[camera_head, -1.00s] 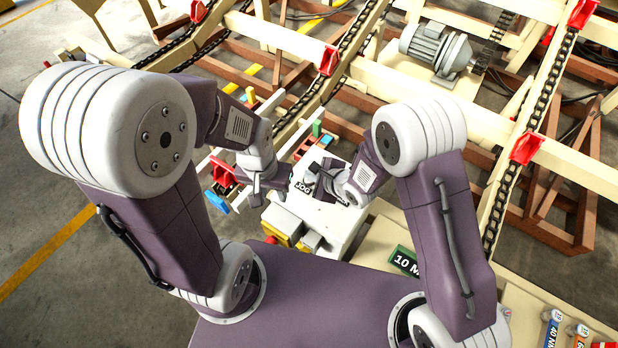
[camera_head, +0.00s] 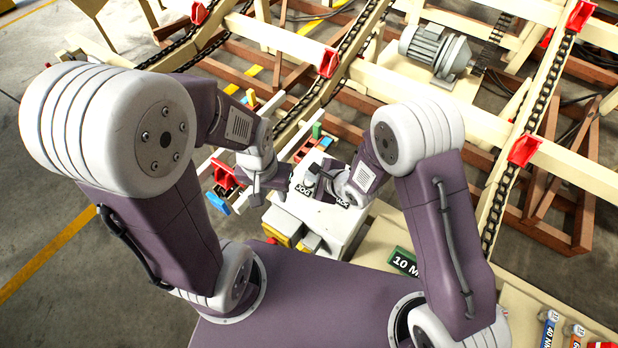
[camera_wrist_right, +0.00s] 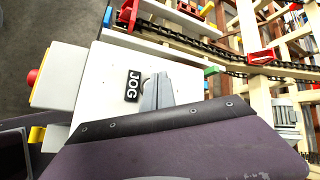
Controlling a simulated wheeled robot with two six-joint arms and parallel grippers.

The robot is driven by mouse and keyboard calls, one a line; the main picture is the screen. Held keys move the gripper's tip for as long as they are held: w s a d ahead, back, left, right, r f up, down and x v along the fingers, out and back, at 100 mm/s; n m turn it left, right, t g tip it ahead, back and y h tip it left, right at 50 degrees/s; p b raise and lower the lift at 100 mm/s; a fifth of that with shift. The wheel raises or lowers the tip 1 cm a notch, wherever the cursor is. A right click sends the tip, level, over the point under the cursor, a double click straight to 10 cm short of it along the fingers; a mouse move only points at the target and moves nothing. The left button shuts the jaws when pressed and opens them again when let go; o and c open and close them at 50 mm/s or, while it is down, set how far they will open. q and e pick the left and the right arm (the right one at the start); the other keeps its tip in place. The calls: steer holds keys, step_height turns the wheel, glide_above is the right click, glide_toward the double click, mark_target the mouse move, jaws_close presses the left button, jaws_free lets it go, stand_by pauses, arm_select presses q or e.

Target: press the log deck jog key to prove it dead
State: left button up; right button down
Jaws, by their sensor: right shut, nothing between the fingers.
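The JOG label (camera_wrist_right: 133,85), white letters on black, lies on the pale top of a control box (camera_wrist_right: 113,58). It also shows in the head view (camera_head: 303,190), between my two grippers. My right gripper (camera_wrist_right: 157,92) is shut and empty, with its grey fingertips just right of the label in the wrist view. The fingers hide the spot beside the label, so the jog key is not clearly seen and I cannot tell whether they touch it. My left gripper (camera_head: 262,192) is over the box's left side; its jaw opening is unclear.
A red button (camera_wrist_right: 33,77) sits on the box's side. The log deck's chains (camera_head: 519,150), beams and a grey motor (camera_head: 436,48) lie beyond. Open floor (camera_head: 60,205) is at left.

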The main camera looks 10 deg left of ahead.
mark_target(311, 183)
steer(key=shift+r, duration=0.15)
step_height(311, 183, up, 5)
steer(key=p, duration=0.5)
stand_by(0.8)
